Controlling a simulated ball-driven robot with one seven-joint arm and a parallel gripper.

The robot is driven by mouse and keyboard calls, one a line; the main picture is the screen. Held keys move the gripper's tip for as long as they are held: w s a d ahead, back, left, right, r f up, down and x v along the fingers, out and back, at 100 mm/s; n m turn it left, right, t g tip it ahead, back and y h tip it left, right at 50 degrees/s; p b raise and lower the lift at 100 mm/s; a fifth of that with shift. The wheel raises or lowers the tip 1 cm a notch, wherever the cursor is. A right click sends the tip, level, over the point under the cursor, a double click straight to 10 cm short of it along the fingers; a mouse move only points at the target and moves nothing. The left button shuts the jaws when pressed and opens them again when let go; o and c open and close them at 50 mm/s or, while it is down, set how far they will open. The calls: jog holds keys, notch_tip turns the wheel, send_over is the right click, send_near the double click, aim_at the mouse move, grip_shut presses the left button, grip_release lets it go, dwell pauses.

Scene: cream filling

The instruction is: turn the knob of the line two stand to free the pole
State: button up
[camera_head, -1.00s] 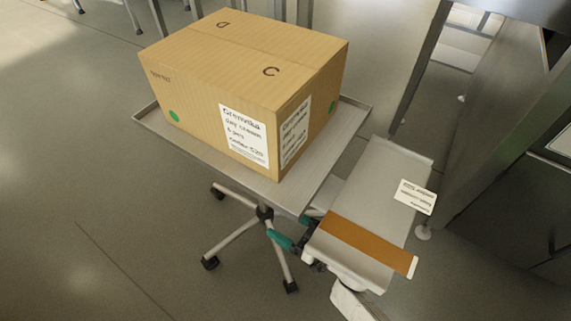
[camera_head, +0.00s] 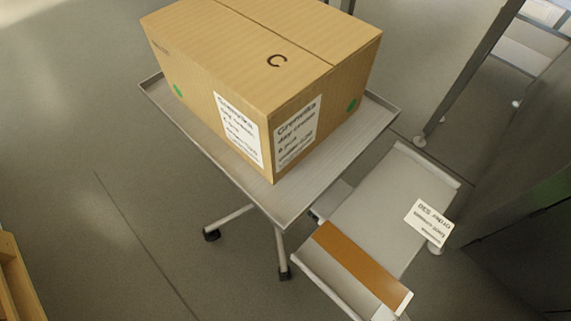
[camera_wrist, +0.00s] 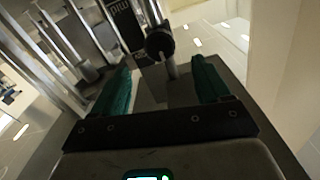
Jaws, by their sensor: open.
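In the wrist view, my gripper (camera_wrist: 157,85) is open, its two teal fingers apart and nothing held between them. A round black knob (camera_wrist: 160,42) lies ahead, between the lines of the fingers and a little beyond their tips. It sits by a grey metal post (camera_wrist: 171,68). A dark plate with white lettering (camera_wrist: 122,18) stands beside the knob; I cannot read which line it names. No contact between fingers and knob shows. The head view does not show the gripper or the knob.
In the head view, a large cardboard box (camera_head: 250,75) stands on a wheeled metal tray table (camera_head: 300,195). A grey tray with an orange band (camera_head: 355,262) and a white label (camera_head: 428,218) is at its right. Metal frames stand at the right.

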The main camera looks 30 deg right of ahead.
jog(key=b+x, duration=0.3)
jog(key=x, duration=0.5)
jog(key=shift+w+f, duration=0.15)
jog(key=shift+w+a, duration=0.2)
jog(key=shift+w, duration=0.25)
jog(key=c, duration=1)
